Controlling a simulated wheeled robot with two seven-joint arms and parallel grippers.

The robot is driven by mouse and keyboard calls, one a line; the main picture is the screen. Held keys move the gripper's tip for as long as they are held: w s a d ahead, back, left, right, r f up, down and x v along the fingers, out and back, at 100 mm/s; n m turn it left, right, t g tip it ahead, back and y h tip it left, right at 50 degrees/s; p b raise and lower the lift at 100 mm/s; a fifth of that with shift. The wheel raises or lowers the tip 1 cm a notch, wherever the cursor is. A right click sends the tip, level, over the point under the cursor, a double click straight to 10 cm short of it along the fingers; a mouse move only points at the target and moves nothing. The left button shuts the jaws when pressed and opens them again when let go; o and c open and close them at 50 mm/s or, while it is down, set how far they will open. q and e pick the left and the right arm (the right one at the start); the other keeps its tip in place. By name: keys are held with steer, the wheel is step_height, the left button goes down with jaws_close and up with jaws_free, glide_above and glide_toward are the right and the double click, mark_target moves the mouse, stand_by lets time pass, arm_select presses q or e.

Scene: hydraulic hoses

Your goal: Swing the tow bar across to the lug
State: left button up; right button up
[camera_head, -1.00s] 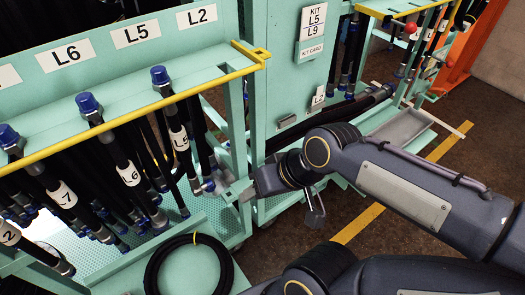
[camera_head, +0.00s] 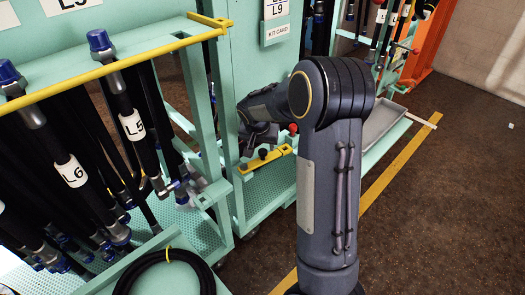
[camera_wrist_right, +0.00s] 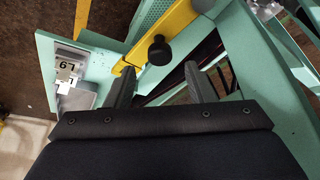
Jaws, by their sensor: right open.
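The yellow tow bar (camera_head: 266,160) shows low on the front of the right-hand green cart, with a black knob (camera_head: 262,154) standing on it. In the right wrist view the yellow bar (camera_wrist_right: 177,24) and its black knob (camera_wrist_right: 159,50) lie just beyond the fingers. My right gripper (camera_wrist_right: 161,82) is open and empty, with the knob roughly between its fingertips but ahead of them. In the head view its fingers are mostly hidden beside the cart. A green bracket (camera_head: 213,194) on the left-hand cart's corner may be the lug; I cannot tell. My left gripper is out of view.
The left-hand cart holds several black hoses (camera_head: 130,125) behind a yellow-edged rail (camera_head: 110,68). A grey tray (camera_head: 383,124) stands at the right-hand cart's base. Brown floor with a yellow line (camera_head: 385,178) is clear at right.

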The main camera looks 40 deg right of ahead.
mark_target(263, 151)
steer(key=x, duration=0.4)
jaws_close()
stand_by(0.4)
